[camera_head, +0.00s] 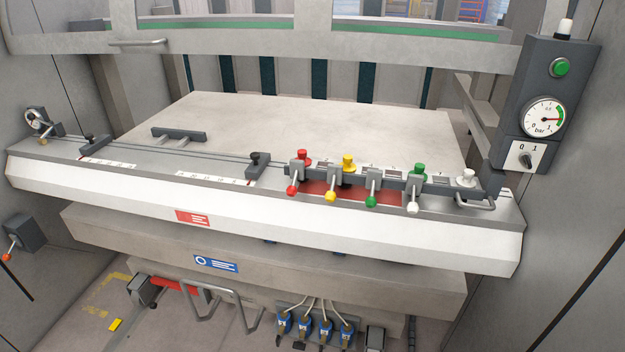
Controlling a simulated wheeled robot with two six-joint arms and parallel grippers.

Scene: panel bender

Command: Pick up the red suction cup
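A red cup-like piece (301,157), which looks like the red suction cup, sits on the dark rack along the back of the machine's front ledge, right of centre. It is at the left end of a row with a yellow piece (347,162), a green piece (419,171) and a white piece (466,178). Its lower part is partly hidden by the rack and a grey lever block. A separate red ball knob (292,190) on a lever stands just in front of it. Neither of my grippers is in view.
Levers with yellow (330,196), green (371,202) and white (413,208) knobs stand along the ledge front. A dark stop block (257,164) is left of the rack. A control box (541,110) with a gauge stands at right. The bed plate (300,120) behind is bare.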

